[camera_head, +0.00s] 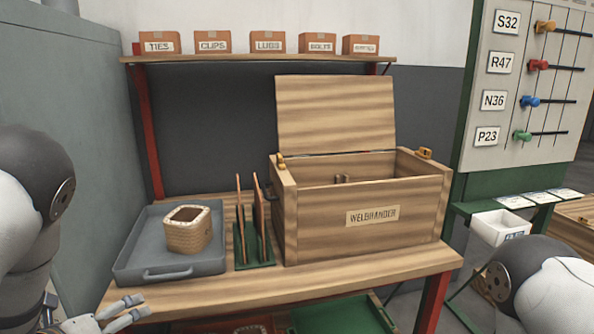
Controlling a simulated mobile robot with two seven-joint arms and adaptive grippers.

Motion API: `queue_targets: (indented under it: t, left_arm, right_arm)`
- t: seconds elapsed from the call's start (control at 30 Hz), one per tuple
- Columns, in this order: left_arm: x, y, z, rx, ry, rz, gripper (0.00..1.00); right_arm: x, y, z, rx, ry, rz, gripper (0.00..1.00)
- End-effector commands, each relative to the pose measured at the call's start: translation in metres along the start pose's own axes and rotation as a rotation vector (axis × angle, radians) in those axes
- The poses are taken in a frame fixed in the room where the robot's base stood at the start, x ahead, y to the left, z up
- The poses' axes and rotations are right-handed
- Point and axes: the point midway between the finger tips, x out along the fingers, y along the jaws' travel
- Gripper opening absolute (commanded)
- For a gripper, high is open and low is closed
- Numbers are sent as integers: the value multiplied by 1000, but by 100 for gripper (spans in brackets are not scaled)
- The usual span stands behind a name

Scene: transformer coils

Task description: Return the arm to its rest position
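My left arm comes in at the left edge, and its gripper (143,306) is low in the picture by the front left edge of the workbench (330,277). Its two fingers point right with a gap between them, and nothing shows in the gap. My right arm shows only as a rounded link at the lower right; its gripper is out of the picture.
On the bench stand a grey tray (135,262) holding a woven coil (187,236), a green rack (255,255) with upright boards, and a wooden crate (320,228) with its lid raised. Small labelled boxes (212,42) line the shelf. A pegged board (510,90) stands right.

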Motion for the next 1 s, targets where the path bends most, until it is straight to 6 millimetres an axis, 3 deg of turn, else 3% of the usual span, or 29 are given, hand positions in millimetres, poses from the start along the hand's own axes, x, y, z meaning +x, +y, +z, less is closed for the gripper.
queue_targets:
  t: [0.03,0.17,0.3,0.43,0.5,0.6,1.0]
  left_arm:
    - [-2,18,-36,-220,48,75,100]
    - [-25,61,-135,-881,101,354,100]
    - [-88,92,-247,-1585,-8,774,100]
    - [-152,101,-317,-2017,-253,1122,100]
    - [-177,100,-338,-2141,-377,1243,100]
    - [-196,99,-352,-2226,-488,1331,100]
    - [-199,98,-354,-2241,-509,1345,100]
  right_arm:
    - [0,0,-1,0,3,0,0]
    - [0,0,-2,0,5,0,0]
    - [0,0,-1,0,3,0,0]
    - [0,0,-1,0,3,0,0]
    - [0,0,-1,0,3,0,0]
    - [0,0,-1,0,3,0,0]
    - [0,0,-1,0,3,0,0]
